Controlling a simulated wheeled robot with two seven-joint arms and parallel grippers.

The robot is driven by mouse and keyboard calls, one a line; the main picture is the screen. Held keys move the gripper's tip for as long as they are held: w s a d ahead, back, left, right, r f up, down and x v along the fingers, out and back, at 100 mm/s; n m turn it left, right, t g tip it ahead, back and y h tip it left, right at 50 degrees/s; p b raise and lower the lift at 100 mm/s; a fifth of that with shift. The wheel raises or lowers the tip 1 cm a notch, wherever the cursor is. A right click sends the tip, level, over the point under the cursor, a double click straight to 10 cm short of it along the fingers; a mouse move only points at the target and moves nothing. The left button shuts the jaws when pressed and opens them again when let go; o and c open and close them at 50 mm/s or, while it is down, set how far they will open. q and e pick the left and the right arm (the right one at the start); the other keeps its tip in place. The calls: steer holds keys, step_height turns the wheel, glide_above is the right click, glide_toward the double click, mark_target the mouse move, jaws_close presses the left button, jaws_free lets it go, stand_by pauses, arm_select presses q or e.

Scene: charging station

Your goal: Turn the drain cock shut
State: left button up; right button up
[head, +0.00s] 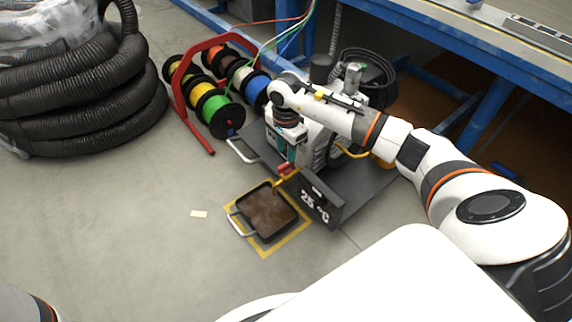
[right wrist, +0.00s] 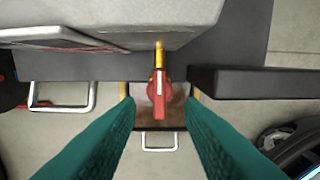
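The drain cock (head: 287,170) has a red handle and a yellow stem at the machine's lower front, above a dark pan (head: 249,223) with brown contents. In the right wrist view, the red handle of the drain cock (right wrist: 158,97) points away from the machine, in line with its yellow stem. My right gripper (head: 286,158) has teal fingers and is just above the cock. In the right wrist view, the right gripper (right wrist: 158,108) is open, with one finger on each side of the handle and visible gaps. My left gripper is out of view.
The machine stands on a dark platform (head: 362,195) with a "25 °C" panel (head: 320,204) right of the cock. A red rack (head: 187,112) of cable spools stands behind left. Black hose (head: 85,110) lies far left. The floor in front is mostly clear.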

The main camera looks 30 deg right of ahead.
mark_target(286, 163)
step_height(286, 163, down, 5)
steer(key=shift+r+b, duration=0.1)
steer(key=shift+b, duration=1.1)
steer(key=shift+r, duration=0.1)
jaws_close()
